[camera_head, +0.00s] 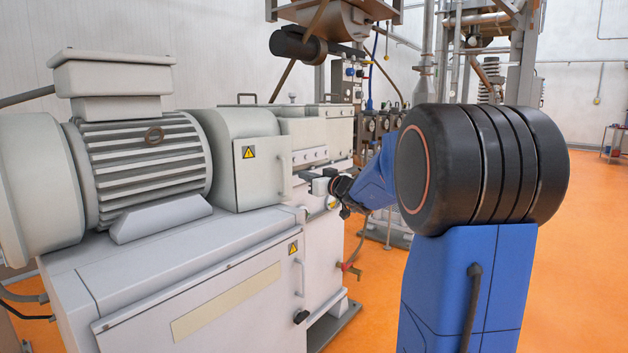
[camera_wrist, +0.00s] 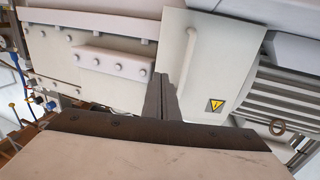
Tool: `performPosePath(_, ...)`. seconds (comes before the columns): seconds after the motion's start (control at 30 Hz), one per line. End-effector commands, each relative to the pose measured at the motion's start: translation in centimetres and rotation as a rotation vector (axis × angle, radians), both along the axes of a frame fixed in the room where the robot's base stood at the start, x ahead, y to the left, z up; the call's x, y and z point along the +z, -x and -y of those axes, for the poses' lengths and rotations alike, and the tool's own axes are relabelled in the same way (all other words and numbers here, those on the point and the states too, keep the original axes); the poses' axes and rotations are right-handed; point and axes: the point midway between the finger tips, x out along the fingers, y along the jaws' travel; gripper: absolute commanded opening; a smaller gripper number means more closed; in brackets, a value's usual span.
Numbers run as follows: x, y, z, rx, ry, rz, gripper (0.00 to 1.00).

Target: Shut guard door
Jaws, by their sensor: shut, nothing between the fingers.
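The guard door (camera_head: 262,172) is a pale grey panel with a yellow warning triangle and a bar handle along its right edge, on the housing right of the motor. In the wrist view the door (camera_wrist: 228,62) fills the upper middle, its handle (camera_wrist: 189,58) upright. The door looks flat against or close to the housing; I cannot tell if a small gap is left. My gripper (camera_head: 308,178) is just right of the handle in the head view. In the wrist view its fingers (camera_wrist: 163,92) are together and empty, beside the door's handle-side edge, with no clear contact.
A ribbed motor (camera_head: 140,165) stands left of the door. A bolted machine block (camera_head: 315,140) lies to its right. Below is a grey base cabinet (camera_head: 200,285) with its own handle and warning triangle. Orange floor (camera_head: 585,260) is open at the right.

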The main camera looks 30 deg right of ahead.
Motion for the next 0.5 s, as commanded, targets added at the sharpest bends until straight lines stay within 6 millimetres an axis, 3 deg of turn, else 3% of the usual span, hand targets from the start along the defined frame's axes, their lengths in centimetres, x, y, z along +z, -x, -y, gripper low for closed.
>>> performPosePath(0.2, -0.1, -3.7, -0.4, 0.002, -0.001, -0.001, 0.00)
performPosePath(0.5, 0.0, -6.2, -0.6, 0.001, 0.000, 0.000, 0.00)
